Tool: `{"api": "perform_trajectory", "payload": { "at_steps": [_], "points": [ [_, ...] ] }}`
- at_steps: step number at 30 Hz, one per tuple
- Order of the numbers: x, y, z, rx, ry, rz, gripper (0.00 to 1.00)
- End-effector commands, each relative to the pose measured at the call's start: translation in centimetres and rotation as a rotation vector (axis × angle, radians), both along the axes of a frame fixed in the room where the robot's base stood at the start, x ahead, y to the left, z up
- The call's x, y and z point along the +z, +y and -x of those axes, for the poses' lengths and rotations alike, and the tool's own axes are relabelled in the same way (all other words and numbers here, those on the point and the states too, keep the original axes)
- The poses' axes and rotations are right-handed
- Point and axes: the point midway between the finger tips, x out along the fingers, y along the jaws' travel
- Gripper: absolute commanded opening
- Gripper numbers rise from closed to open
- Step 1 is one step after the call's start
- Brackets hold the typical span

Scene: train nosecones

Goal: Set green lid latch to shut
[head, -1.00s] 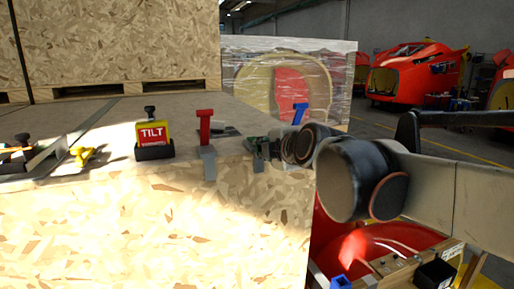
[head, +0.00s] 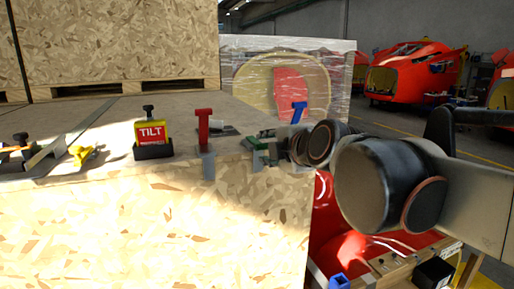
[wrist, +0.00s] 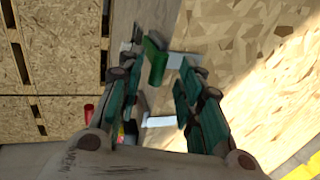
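The green lid latch (wrist: 155,60) shows in the wrist view as a green handle beside a pale metal plate (wrist: 184,60) at the crate's edge. It lies near the fingertips, between the two fingers of my gripper (wrist: 158,80). The fingers are spread apart, with a clear gap and no visible grip on the latch. In the head view, the green latch (head: 262,137) sits at the crate lid's right front corner, partly hidden by my gripper (head: 277,146), which comes in from the right. The handle's exact angle is hard to tell.
A red latch (head: 203,124) stands upright to the left on the same lid edge. A blue latch (head: 299,111) leans behind my gripper. A TILT indicator (head: 152,135) and a yellow piece (head: 82,154) sit further left. A large wooden crate (head: 120,45) stands behind.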

Motion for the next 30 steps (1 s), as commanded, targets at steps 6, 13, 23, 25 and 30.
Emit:
{"api": "perform_trajectory", "payload": {
  "at_steps": [6, 13, 23, 25, 30],
  "points": [
    [1.1, -1.0, 3.4, 0.000, 0.001, 0.000, 0.34],
    [2.0, -1.7, 6.0, 0.000, 0.001, 0.000, 0.34],
    [2.4, -2.0, 7.2, 0.001, 0.001, 0.000, 0.34],
    [2.4, -2.0, 7.2, 0.001, 0.001, 0.000, 0.34],
    [2.2, -2.0, 7.2, -0.001, 0.003, -0.003, 0.34]
  ]
}}
